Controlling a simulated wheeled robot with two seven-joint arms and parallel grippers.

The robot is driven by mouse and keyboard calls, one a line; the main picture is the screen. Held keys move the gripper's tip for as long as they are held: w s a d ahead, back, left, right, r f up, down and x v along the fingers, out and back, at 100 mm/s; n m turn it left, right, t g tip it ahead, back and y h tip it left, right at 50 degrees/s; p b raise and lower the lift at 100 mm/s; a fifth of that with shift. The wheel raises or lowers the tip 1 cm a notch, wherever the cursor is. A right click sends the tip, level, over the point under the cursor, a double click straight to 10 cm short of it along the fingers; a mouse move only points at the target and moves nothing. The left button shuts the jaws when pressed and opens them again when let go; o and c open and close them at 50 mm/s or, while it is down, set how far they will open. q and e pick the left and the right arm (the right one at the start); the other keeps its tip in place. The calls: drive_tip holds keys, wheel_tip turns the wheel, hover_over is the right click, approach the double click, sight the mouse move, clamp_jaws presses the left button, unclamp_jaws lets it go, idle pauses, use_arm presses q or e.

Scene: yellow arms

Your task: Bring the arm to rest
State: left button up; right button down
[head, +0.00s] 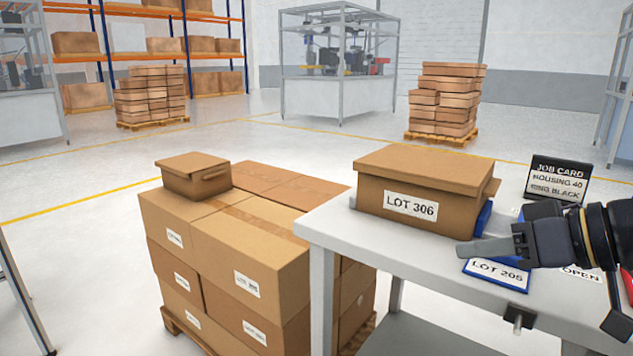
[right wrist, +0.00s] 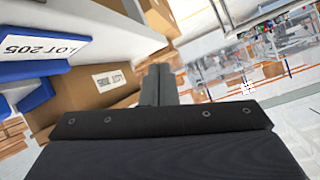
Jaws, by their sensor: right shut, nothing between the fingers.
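My right gripper (head: 488,247) reaches in from the right edge of the head view, above the right part of the grey table (head: 340,240). Its fingers are shut with nothing between them and point left. In the right wrist view its shut fingers (right wrist: 158,85) show beyond the dark gripper body. The blue LOT 205 card (head: 497,272) lies below and in front of the fingers; the gripper appears apart from it. The lidded cardboard box marked LOT 306 (head: 425,190) stands on the table behind the fingers. My left gripper is not in either view.
A black job card sign (head: 557,180) stands at the table's back right. Stacked cartons (head: 250,260) on a pallet stand left of the table, with a small lidded box (head: 193,177) on top. Machine cages, a rack and pallets stand farther back. The table's front left is clear.

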drive_tip(key=s+f+m+g+h, duration=0.1)
drive_tip(key=s+f+m+h, duration=0.1)
drive_tip(key=s+f, duration=0.5)
drive_tip(key=s+f+m+g+h, duration=0.1)
drive_tip(key=s+f+m, duration=0.15)
drive_tip(key=f, duration=0.85)
drive_tip(key=s+f+m+h, duration=0.2)
drive_tip(key=s+f, duration=0.3)
drive_tip(key=f, duration=0.4)
wheel_tip(320, 180, up, 32)
drive_tip(key=p, duration=3.2)
drive_tip(key=shift+s+f+g+p, duration=0.25)
drive_tip(key=shift+g+p, duration=0.05)
drive_tip(key=shift+p, duration=0.05)
